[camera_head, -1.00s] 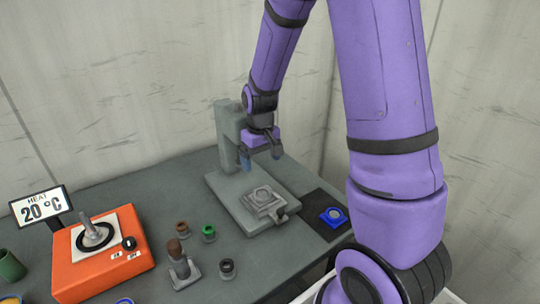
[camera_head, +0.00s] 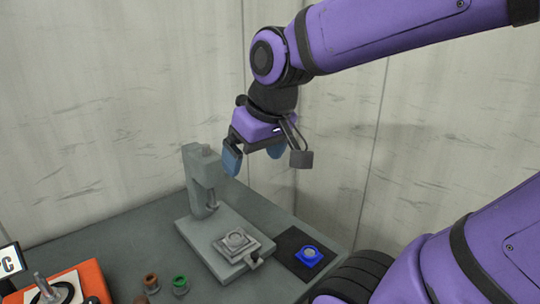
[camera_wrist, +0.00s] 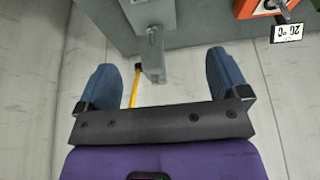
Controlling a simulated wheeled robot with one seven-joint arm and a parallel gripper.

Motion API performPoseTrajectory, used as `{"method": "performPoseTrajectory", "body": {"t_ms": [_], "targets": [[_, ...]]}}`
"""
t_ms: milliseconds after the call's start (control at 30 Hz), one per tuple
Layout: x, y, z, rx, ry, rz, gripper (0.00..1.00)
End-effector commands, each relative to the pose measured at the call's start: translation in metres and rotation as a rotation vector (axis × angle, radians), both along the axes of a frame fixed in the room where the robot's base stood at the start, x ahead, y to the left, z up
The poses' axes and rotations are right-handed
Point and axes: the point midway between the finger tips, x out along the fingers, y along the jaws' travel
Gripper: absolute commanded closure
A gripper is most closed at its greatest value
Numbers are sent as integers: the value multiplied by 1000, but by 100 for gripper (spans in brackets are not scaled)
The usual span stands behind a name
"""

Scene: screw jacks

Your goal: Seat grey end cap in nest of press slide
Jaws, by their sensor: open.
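The grey press (camera_head: 203,180) stands on its base plate at the table's back. Its light grey slide (camera_head: 249,257) is out in front of the column. A round grey piece (camera_head: 236,239) shows in the slide's middle; I cannot tell whether it is the end cap or the nest itself. My gripper (camera_head: 252,158) is open and empty, above and right of the press column. In the wrist view, its two blue fingers are spread wide (camera_wrist: 164,78) with nothing between them, and the press (camera_wrist: 152,45) shows beyond.
A blue square holder (camera_head: 309,255) with a greyish round centre lies on a dark mat (camera_head: 288,243) right of the press. A brown-topped ring (camera_head: 151,283) and a green ring (camera_head: 180,284) stand front left. An orange heater (camera_head: 92,283) is at the left edge.

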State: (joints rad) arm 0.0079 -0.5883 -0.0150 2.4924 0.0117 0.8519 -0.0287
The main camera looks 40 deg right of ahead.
Motion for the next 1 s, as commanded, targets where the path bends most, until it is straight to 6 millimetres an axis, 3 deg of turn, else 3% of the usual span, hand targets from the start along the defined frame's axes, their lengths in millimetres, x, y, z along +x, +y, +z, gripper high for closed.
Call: {"method": "performPoseTrajectory", "body": {"t_ms": [100,300,1000], "targets": [[-25,4,10,-3,-43,0,7],[-45,6,15,-5,-73,-3,7],[-47,6,15,-5,-76,-4,7]]}}
